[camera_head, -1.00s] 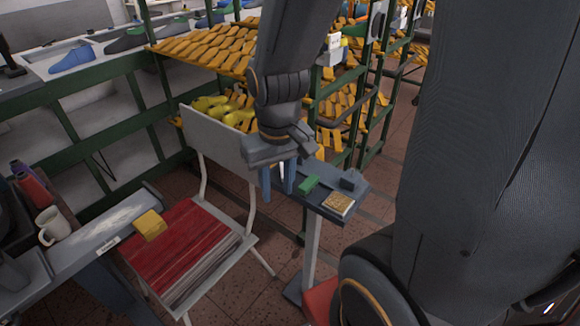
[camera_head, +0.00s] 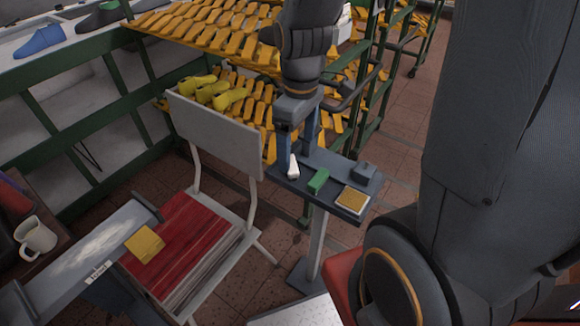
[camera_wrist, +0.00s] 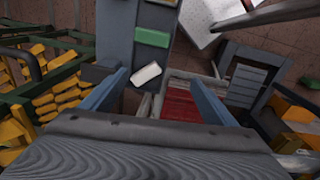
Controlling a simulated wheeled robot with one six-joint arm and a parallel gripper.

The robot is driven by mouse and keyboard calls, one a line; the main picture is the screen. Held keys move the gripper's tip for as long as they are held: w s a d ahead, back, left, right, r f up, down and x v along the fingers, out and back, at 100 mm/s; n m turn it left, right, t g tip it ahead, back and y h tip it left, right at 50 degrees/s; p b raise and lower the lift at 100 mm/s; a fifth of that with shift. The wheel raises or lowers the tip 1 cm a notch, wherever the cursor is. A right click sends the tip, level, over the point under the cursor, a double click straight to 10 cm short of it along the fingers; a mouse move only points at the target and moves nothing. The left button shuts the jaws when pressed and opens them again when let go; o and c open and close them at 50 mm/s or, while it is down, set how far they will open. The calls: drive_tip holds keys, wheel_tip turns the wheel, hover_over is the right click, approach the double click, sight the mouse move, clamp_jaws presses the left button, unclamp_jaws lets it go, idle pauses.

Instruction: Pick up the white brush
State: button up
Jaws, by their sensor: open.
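The small white brush (camera_head: 293,168) lies near the left end of the narrow dark stand (camera_head: 282,184). In the wrist view the brush (camera_wrist: 147,74) shows as a pale block on the grey top, between the lines of my two fingers and nearer the left one. My gripper (camera_head: 297,146) is open and empty, its blue-grey fingers pointing down above that end of the stand. The wrist view also shows my gripper (camera_wrist: 158,76) with fingers wide apart. The gap in height between fingertips and brush is hard to tell.
A green block (camera_head: 318,181), a yellow-topped pad (camera_head: 352,200) and a dark block (camera_head: 364,172) share the stand. A chair (camera_head: 215,135) with red sheets stands to its left. Racks of orange lasts (camera_head: 225,38) stand behind.

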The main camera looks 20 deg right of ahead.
drive_tip(key=w+n, duration=0.1)
drive_tip(key=n, duration=0.2)
drive_tip(key=w+f+n, duration=0.1)
drive_tip(key=w+n, duration=0.1)
drive_tip(key=shift+w+f+n, duration=0.15)
drive_tip(key=shift+n, duration=0.25)
drive_tip(key=shift+w+a+f+n+g, duration=0.15)
drive_tip(key=shift+w+n, duration=0.1)
drive_tip(key=shift+n, duration=0.35)
drive_tip(key=shift+w+d+f+n+g, duration=0.15)
drive_tip(key=shift+w+n, duration=0.1)
drive_tip(key=shift+n, duration=0.35)
drive_tip(key=shift+w+d+f+p, duration=0.15)
drive_tip(key=shift+f+p, duration=0.15)
drive_tip(key=shift+f, duration=1.65)
drive_tip(key=shift+w+f+p, duration=0.1)
drive_tip(key=shift+f+p, duration=0.2)
drive_tip(key=shift+f, duration=1.6)
drive_tip(key=c, duration=1.2)
drive_tip(key=shift+r, duration=0.1)
